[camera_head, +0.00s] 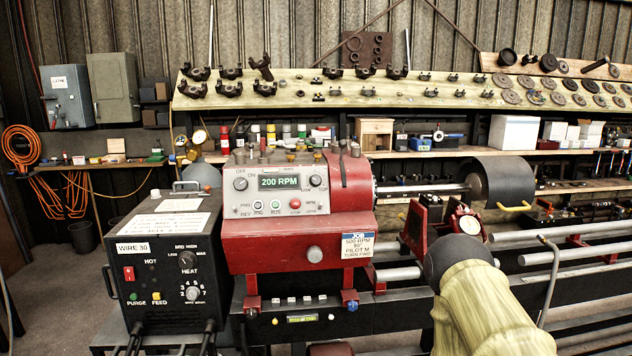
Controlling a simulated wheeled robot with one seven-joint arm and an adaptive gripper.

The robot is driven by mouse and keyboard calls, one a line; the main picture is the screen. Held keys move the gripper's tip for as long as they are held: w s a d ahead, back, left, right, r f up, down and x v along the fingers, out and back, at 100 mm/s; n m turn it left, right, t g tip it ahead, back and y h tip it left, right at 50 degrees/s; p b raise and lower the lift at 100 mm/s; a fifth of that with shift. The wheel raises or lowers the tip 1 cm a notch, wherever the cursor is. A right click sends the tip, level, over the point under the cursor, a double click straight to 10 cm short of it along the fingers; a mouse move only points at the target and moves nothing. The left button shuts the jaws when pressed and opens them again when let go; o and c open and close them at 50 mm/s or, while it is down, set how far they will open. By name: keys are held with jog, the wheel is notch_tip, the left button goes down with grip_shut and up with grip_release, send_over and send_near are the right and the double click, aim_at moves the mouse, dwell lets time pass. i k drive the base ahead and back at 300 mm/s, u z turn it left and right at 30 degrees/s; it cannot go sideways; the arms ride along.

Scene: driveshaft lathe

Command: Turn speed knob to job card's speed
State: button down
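The red lathe headstock (295,240) stands in the middle, with a pale control panel on its upper front. The panel's display (279,182) reads 200 RPM. A dark round knob (315,181) sits right of the display, with small lettering near it that seems to include LOW. Another knob (240,184) is at the left under OFF and ON. The job card (358,247), white with a blue top, reads 500 RPM, 90°, PILOT M, TURN FWD. My arm, pale with a dark rounded joint, rises at the lower right; my gripper does not show.
A black box (175,265) marked WIRE 30 with HEAT knobs stands left of the headstock. A dial gauge (468,224) and a dark cylinder (497,180) are at the right. Below the display are small buttons and a red stop button (295,204). The space before the panel looks clear.

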aim_at(315, 180)
jog(key=u, duration=2)
jog(key=i, duration=0.7)
jog(key=z, duration=2.35)
